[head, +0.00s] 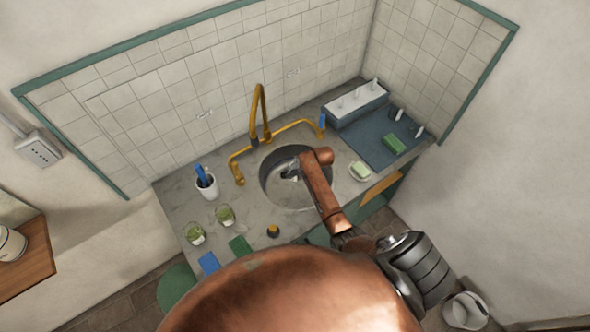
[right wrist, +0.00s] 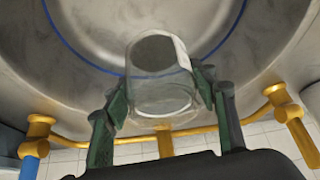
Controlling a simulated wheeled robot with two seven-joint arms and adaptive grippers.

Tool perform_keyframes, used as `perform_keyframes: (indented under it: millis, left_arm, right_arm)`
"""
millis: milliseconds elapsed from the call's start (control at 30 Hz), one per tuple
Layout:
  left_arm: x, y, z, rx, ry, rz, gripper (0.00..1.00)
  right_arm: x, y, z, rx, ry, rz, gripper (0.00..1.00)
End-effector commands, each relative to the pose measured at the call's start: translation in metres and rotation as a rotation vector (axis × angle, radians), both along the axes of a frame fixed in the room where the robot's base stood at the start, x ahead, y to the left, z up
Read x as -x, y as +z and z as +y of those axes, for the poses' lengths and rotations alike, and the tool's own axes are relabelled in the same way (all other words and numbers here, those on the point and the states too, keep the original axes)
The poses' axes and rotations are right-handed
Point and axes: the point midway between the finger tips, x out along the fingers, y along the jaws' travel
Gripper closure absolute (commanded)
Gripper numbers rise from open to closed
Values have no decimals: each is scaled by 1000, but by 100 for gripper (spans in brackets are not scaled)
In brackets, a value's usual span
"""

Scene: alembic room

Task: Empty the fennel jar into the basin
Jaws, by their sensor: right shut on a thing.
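My right gripper (right wrist: 160,80) is shut on a clear glass jar (right wrist: 160,99), a finger on each side. The jar has a pale label strip and a dark oval at its far end; I see no clear contents in it. The round metal basin (head: 272,186) is set in the counter. My right arm reaches over it from the right, and the gripper (head: 290,174) is at the basin, mostly hidden by the arm in the head view. The basin (right wrist: 60,60) fills the background of the right wrist view. My left gripper is not in view.
A brass tap (head: 259,112) with side pipes stands behind the basin. Two glasses with green contents (head: 194,234) (head: 225,215), a white cup (head: 207,187) and blue and green cloths (head: 208,263) (head: 240,246) are left. A soap dish (head: 360,171) and dark mat (head: 373,143) are right.

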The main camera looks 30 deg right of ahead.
Motion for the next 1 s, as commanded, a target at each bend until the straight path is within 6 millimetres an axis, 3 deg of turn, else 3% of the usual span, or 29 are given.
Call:
perform_keyframes:
  millis: [700, 1000]
  left_arm:
    - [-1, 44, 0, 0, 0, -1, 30]
    - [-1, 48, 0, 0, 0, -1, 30]
  right_arm:
    - [15, 37, -20, 1, 0, -2, 88]
    - [18, 39, -23, 1, 0, -2, 88]
